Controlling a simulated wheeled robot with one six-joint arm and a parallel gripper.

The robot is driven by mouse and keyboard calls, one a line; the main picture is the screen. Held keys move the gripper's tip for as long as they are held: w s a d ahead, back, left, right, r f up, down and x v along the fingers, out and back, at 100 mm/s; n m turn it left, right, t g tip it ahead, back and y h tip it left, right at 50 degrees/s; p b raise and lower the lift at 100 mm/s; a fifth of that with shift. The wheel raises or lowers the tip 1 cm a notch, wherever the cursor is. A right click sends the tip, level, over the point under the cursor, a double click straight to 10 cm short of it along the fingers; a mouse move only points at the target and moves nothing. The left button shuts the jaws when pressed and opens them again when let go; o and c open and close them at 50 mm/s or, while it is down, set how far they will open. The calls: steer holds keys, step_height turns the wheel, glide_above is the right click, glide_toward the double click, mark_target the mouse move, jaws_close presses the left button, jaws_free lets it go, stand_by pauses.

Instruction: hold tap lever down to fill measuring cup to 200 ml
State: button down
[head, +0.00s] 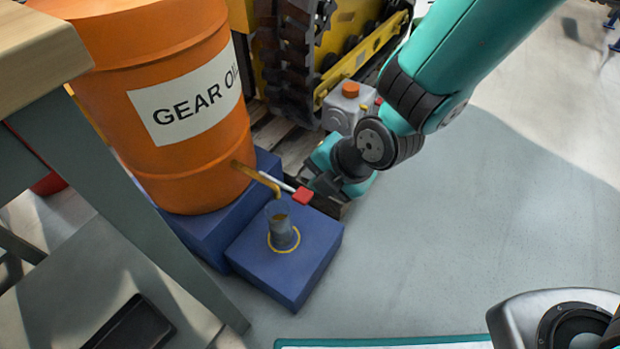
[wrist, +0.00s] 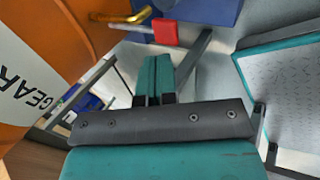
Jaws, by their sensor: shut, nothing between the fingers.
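An orange drum (head: 170,110) labelled GEAR OIL has a brass tap (head: 258,176) low on its right side. The tap's lever ends in a red grip (head: 302,195). A clear measuring cup (head: 281,228) stands upright under the spout, inside a yellow ring on a blue block (head: 290,262). Its level cannot be read. My gripper (head: 324,184) is shut and empty, just right of the red grip. In the wrist view the shut fingertips (wrist: 155,60) point toward the red grip (wrist: 164,32), seemingly close to it; I cannot tell whether they touch. The cup is not clear in the wrist view.
A yellow tracked machine (head: 350,45) stands behind the drum, with a grey box with an orange cap (head: 348,107) beside my arm. A wooden-topped workbench (head: 40,45) is at the left.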

steer(key=shift+a+p+v, duration=0.1)
steer(key=shift+p+v, duration=0.25)
steer(key=shift+v, duration=0.7)
steer(key=shift+a+p+v, duration=0.15)
steer(key=shift+p+v, duration=0.15)
steer(key=shift+v, duration=0.75)
steer(key=shift+w+r, duration=0.15)
steer(key=s+d+r+m+g+p, duration=0.1)
steer(key=s+d+r+m, duration=0.3)
steer(key=r+m, duration=0.3)
steer(key=s+d+r+m+g+h+p, duration=0.1)
steer(key=s+d+r+m+p, duration=0.1)
steer(key=s+d+r+m, duration=0.4)
steer(key=s+d+r+m+g+p, duration=0.1)
steer(key=s+d+r+m, duration=0.1)
steer(key=r+m, duration=0.65)
step_height(320, 180, up, 38)
steer(key=p, duration=3.7)
steer(key=shift+f+m+p, duration=0.25)
steer(key=shift+m+p, duration=0.05)
steer(key=shift+m, duration=0.15)
